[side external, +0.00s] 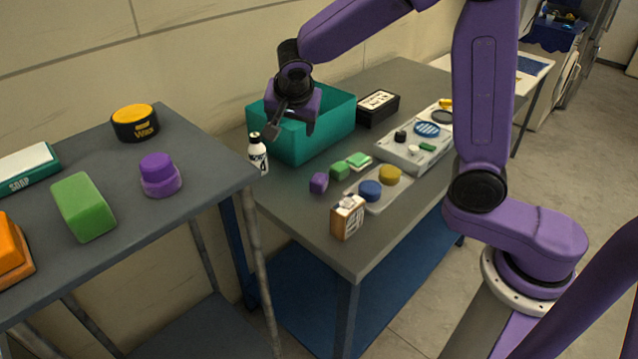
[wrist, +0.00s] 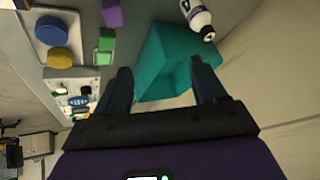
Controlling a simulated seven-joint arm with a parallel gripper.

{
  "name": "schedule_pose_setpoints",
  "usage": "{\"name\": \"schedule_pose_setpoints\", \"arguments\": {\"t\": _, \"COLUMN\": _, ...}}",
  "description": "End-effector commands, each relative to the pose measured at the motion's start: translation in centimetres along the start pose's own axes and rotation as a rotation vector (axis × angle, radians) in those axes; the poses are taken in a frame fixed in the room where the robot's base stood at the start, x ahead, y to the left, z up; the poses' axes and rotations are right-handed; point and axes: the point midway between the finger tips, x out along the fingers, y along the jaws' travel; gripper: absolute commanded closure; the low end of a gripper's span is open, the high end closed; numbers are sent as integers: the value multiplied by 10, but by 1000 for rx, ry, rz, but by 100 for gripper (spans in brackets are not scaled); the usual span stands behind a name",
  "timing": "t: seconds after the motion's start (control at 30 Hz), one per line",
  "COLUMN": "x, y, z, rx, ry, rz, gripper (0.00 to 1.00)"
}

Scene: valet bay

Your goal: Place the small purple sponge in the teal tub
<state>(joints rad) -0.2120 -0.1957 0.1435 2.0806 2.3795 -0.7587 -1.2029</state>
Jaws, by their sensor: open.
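The small purple sponge (side external: 318,182) is a little block on the grey table, in front of the teal tub and apart from it. It also shows at the top edge of the wrist view (wrist: 112,14). The teal tub (side external: 328,134) stands at the back left of the same table, and it shows between and beyond the fingers in the wrist view (wrist: 168,62). My gripper (side external: 292,130) is over the left part of the tub, open, with nothing between its fingers (wrist: 163,86). Part of the tub's inside is hidden behind the gripper.
A white bottle (side external: 257,155) stands at the tub's left. Green blocks (side external: 350,164) lie right of the sponge. A tray with blue and yellow round pieces (side external: 388,190), a tan box (side external: 347,216) and a black box (side external: 378,107) are nearby. A rounded purple object (side external: 160,174) sits on the left table.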

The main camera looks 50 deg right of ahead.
Motion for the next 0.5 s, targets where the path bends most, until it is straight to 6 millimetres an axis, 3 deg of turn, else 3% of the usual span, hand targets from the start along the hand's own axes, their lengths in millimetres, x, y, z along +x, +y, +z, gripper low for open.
{"name": "schedule_pose_setpoints", "arguments": {"t": 0.2, "x": 4, "y": 35, "z": 18, "rx": 98, "ry": -105, "rz": 237, "gripper": 30}}
{"name": "schedule_pose_setpoints", "arguments": {"t": 0.37, "x": 7, "y": 43, "z": 24, "rx": 114, "ry": -134, "rz": 284, "gripper": 30}}
{"name": "schedule_pose_setpoints", "arguments": {"t": 0.5, "x": 27, "y": 50, "z": 27, "rx": 115, "ry": -135, "rz": 289, "gripper": 30}}
